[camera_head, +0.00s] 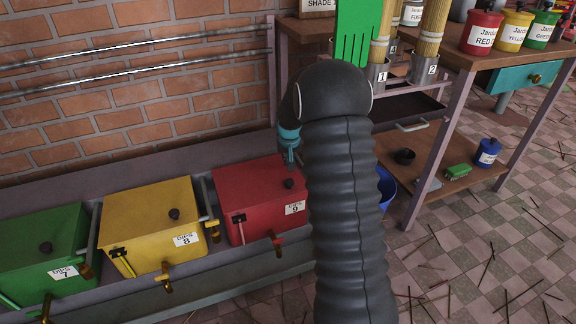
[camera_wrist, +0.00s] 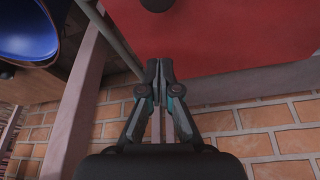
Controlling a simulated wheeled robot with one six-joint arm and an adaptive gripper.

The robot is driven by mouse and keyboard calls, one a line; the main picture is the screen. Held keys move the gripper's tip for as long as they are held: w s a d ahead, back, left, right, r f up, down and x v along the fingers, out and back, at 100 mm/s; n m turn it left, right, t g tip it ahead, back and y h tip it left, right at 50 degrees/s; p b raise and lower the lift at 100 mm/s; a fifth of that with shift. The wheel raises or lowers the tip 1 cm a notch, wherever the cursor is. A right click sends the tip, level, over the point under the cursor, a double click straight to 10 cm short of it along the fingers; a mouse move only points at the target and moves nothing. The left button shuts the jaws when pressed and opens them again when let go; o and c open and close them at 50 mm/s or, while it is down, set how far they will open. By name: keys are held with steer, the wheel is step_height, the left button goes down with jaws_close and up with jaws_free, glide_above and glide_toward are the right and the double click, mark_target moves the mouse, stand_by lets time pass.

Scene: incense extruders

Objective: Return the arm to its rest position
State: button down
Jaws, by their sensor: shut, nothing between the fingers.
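My gripper (camera_wrist: 160,70) is shut, with its two fingertips together and nothing between them. In the head view my gripper (camera_head: 290,158) shows only in part, beside my dark ribbed arm, over the back of the red box labelled 9 (camera_head: 255,190). The wrist view shows the red box (camera_wrist: 230,35) close beyond the fingertips; I cannot tell whether they touch it. My arm is bent over and hides part of the box's right side and the bench behind.
A yellow box (camera_head: 150,215) and a green box (camera_head: 40,250) stand left of the red one. A blue bucket (camera_head: 386,187) sits right of it, partly hidden by my arm. A wooden workbench (camera_head: 455,55) with jars stands at right. Thin sticks litter the tiled floor (camera_head: 480,260).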

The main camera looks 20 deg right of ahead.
steer(key=d+v, duration=0.1)
steer(key=v, duration=0.5)
steer(key=shift+g, duration=0.7)
steer(key=s+f, duration=0.1)
steer(key=s+a, duration=0.1)
steer(key=s+a+f, duration=0.1)
steer(key=s, duration=0.1)
steer(key=shift+f+p, duration=0.3)
steer(key=shift+f, duration=0.05)
steer(key=s+a+r+n+t+p, duration=0.1)
steer(key=s+a+r, duration=0.3)
steer(key=s+r, duration=0.4)
steer(key=s+a+r+n+t+p, duration=0.1)
steer(key=s+a+r+p, duration=0.3)
steer(key=s+r, duration=0.5)
steer(key=s+a+r+n+t+y+p, duration=0.1)
steer(key=s+a+r, duration=0.4)
steer(key=s, duration=1.3)
step_height(320, 180, up, 4)
steer(key=shift+s+r+p, duration=0.2)
steer(key=shift+s+p, duration=0.1)
steer(key=shift+p, duration=0.5)
